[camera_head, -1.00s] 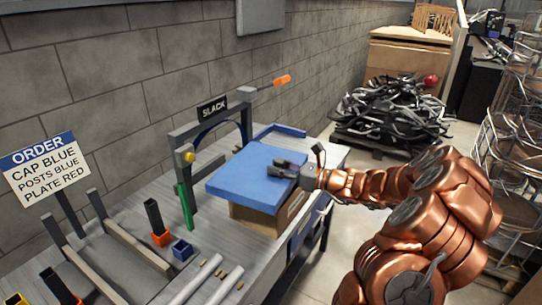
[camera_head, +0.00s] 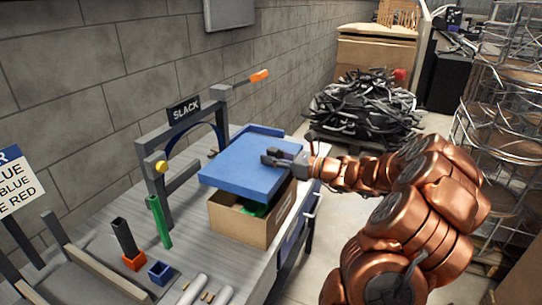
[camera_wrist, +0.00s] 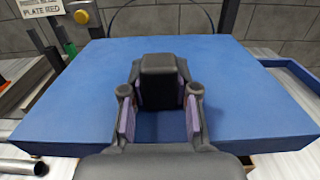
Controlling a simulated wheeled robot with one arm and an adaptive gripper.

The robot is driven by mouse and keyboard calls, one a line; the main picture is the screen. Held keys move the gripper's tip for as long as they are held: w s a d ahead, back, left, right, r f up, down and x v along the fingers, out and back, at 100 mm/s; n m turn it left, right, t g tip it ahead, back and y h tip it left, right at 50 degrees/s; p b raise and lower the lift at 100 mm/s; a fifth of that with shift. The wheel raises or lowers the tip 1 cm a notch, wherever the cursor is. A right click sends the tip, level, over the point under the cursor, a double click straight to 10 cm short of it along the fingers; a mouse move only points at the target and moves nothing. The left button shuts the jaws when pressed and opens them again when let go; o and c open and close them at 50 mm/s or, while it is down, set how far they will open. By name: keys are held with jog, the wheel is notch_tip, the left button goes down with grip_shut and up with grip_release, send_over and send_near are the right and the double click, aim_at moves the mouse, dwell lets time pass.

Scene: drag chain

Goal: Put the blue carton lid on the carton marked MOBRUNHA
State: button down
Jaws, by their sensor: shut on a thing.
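The blue carton lid (camera_head: 245,168) is a wide flat slab held above a brown open carton (camera_head: 240,225) on the bench. In the wrist view the fingers (camera_wrist: 160,118) close around a dark upright block in the middle of the lid (camera_wrist: 70,95). No MOBRUNHA marking is readable on the carton.
A grey frame with a SLACK sign (camera_head: 185,109) and an orange-tipped lever stands left of the lid. A green post (camera_head: 159,221), a small blue socket (camera_head: 160,272) and white tubes lie nearer on the bench. A blue tray edge (camera_head: 262,130) is behind the lid.

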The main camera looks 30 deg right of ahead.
notch_tip(320, 180, down, 6)
jog(key=b, duration=0.2)
jog(key=shift+r+b, duration=0.15)
jog(key=shift+b, duration=0.25)
jog(key=shift+p, duration=0.85)
dwell(1.7)
jog(key=shift+f+b, duration=0.75)
jog(key=shift+f, duration=1.35)
jog(key=c, duration=0.8)
grip_release()
jog(key=shift+s, duration=0.1)
jog(key=v, duration=1.2)
